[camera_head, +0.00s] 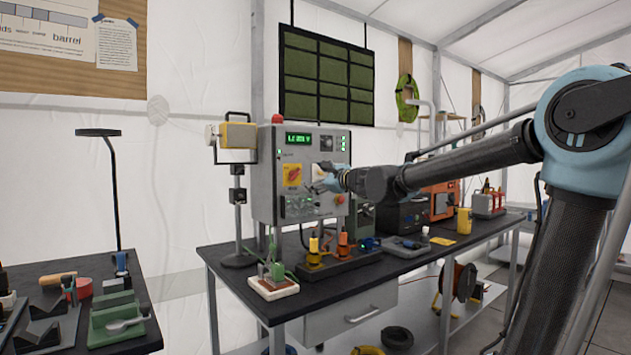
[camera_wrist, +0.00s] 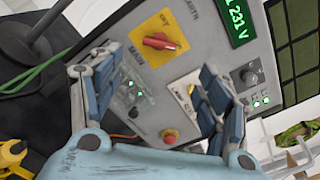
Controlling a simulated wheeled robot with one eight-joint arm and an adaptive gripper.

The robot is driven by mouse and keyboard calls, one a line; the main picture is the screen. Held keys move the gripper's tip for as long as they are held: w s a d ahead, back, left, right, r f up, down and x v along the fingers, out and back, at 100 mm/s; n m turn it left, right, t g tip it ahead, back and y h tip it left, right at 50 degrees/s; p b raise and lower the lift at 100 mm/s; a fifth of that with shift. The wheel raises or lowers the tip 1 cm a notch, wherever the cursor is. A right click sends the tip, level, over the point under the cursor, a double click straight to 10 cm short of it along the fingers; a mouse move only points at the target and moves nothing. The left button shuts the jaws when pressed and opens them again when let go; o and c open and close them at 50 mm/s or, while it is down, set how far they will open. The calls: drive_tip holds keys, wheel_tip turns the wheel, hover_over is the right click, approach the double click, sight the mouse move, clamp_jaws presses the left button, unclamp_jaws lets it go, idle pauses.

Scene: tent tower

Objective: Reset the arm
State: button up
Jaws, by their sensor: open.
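My arm reaches in from the right in the head view, with my gripper (camera_head: 328,178) in front of the grey control panel (camera_head: 268,190). In the wrist view my gripper (camera_wrist: 155,95) has its two blue-grey fingers spread wide with nothing between them. The panel (camera_wrist: 195,50) fills the space beyond the fingers and stands tilted in that view. It carries a red rotary switch on a yellow plate (camera_wrist: 158,40), a red button (camera_wrist: 169,136) and a green display (camera_wrist: 231,22). Whether the fingers touch the panel cannot be told.
The panel stands on a dark workbench (camera_head: 225,257). A second bench (camera_head: 140,290) with tools stands at the left.

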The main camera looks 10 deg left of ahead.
drive_tip(key=s+d+f+n+g+h, duration=0.3)
drive_tip(key=s+d+f+n, duration=0.3)
drive_tip(key=s+d+f, duration=0.5)
drive_tip(key=s+d+f+n+g+h, duration=0.3)
drive_tip(key=s+d+f+n+h, duration=0.2)
drive_tip(key=s+d+f, duration=0.6)
drive_tip(key=s+d+f+n+g+h, duration=0.3)
drive_tip(key=s+d+f, duration=0.9)
drive_tip(key=d+f, duration=0.8)
drive_tip(key=d+n+h, duration=0.1)
drive_tip(key=n+h, duration=0.1)
drive_tip(key=n, duration=0.1)
drive_tip(key=shift+f+n+g+h, duration=0.15)
drive_tip(key=shift+n+g+h, duration=0.15)
drive_tip(key=shift+w+f, duration=0.2)
drive_tip(key=shift+w, duration=0.25)
